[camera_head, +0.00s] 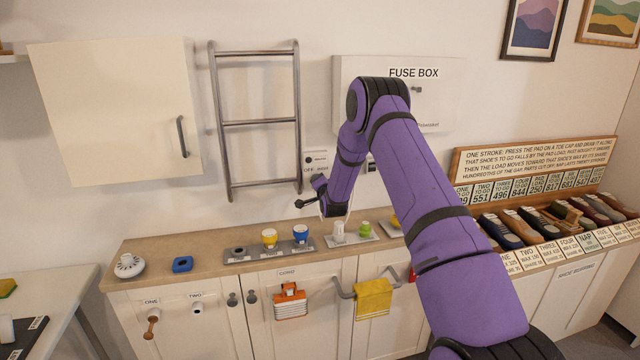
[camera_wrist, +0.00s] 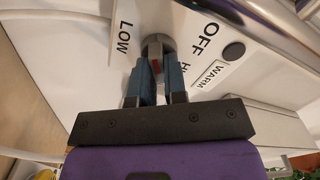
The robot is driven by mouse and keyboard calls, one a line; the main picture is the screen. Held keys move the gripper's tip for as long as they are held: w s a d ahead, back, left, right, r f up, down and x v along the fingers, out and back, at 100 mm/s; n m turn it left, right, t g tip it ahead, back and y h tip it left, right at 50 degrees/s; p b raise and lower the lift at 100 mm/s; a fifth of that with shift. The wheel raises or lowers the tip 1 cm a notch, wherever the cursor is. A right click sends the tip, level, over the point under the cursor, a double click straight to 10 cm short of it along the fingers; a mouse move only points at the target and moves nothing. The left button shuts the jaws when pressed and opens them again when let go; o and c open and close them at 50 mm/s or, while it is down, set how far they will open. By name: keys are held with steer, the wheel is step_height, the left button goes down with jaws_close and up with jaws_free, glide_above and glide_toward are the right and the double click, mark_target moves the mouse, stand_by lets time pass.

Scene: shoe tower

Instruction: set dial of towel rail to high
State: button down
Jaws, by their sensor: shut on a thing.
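The towel rail (camera_head: 228,122) is a chrome ladder frame on the wall. Its small white control panel (camera_head: 316,158) is just right of the rail's lower end. In the wrist view the grey round dial (camera_wrist: 158,43) with a red mark sits between labels: LOW (camera_wrist: 123,38) on the left, OFF (camera_wrist: 211,41) on the right, and a partly covered label starting with H below OFF. My gripper (camera_wrist: 157,72) is shut on the dial, one blue-grey finger on each side. Which label the red mark points to is unclear.
A dark round spot (camera_wrist: 234,51) is beside a WARM label on the panel. The fuse box (camera_head: 440,100) is on the wall to the right, partly behind my arm. A counter (camera_head: 205,250) with cups and small items runs below. A white wall cabinet (camera_head: 115,110) hangs left.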

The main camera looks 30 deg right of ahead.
steer(key=m, duration=2.2)
steer(key=f+m, duration=0.1)
steer(key=m, duration=1)
steer(key=shift+a+m, duration=0.3)
steer(key=shift+a, duration=0.1)
stand_by(0.5)
steer(key=c, duration=1.2)
jaws_free()
steer(key=shift+w, duration=0.1)
steer(key=shift+o, duration=0.2)
steer(key=shift+r, duration=0.1)
